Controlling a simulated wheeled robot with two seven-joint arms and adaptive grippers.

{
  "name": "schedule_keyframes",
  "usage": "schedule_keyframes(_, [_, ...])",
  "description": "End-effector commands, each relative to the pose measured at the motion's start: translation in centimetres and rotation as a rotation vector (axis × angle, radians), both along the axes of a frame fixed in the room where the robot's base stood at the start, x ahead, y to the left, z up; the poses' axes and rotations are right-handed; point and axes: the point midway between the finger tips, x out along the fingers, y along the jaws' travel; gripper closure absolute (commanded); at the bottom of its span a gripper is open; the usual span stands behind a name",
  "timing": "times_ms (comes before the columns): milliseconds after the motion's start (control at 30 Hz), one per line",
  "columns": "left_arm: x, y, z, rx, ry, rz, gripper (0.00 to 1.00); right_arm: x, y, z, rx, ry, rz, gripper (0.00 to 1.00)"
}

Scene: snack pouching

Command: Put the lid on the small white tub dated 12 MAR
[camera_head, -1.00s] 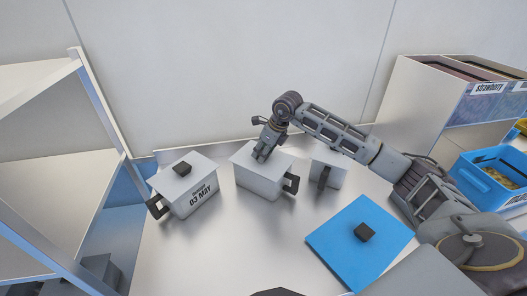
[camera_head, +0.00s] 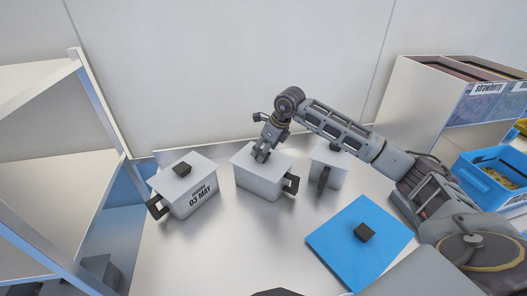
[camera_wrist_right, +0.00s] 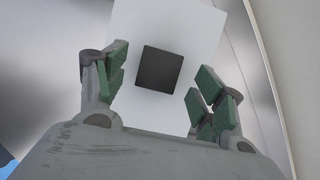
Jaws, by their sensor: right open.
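My right gripper (camera_head: 261,154) is open over the middle white tub (camera_head: 258,184), which has a dark side handle. In the right wrist view, the open green-padded fingers (camera_wrist_right: 164,92) stand on either side of a dark square knob (camera_wrist_right: 159,68) on a white lid (camera_wrist_right: 190,25), with gaps at both sides. The lid appears to lie on the middle tub; the gripper partly hides it in the head view. No 12 MAR date is readable on this tub. My left gripper is not in view.
A lidded white tub marked 03 MAY (camera_head: 190,192) stands at the left. Another white tub (camera_head: 334,172) stands to the right, partly behind my arm. A blue square panel with a dark knob (camera_head: 340,250) lies front right. A blue bin (camera_head: 482,185) and shelves flank the metal table.

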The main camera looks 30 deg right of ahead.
Motion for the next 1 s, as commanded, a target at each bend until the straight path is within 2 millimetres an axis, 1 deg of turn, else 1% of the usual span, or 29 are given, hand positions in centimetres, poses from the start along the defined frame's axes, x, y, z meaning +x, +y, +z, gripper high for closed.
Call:
schedule_keyframes(400, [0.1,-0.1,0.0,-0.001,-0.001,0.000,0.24,-1.9,-1.2,5.5,-0.001,-0.003,-0.001,0.31])
schedule_keyframes(600, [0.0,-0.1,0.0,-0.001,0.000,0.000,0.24,-2.8,-1.7,8.0,0.000,-0.004,0.000,0.31])
schedule_keyframes(800, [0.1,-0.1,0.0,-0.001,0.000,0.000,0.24,-3.3,-2.0,9.3,-0.001,-0.001,0.001,0.31])
schedule_keyframes(1000, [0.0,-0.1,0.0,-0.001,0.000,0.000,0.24,-3.4,-2.0,9.6,0.000,-0.001,0.001,0.31])
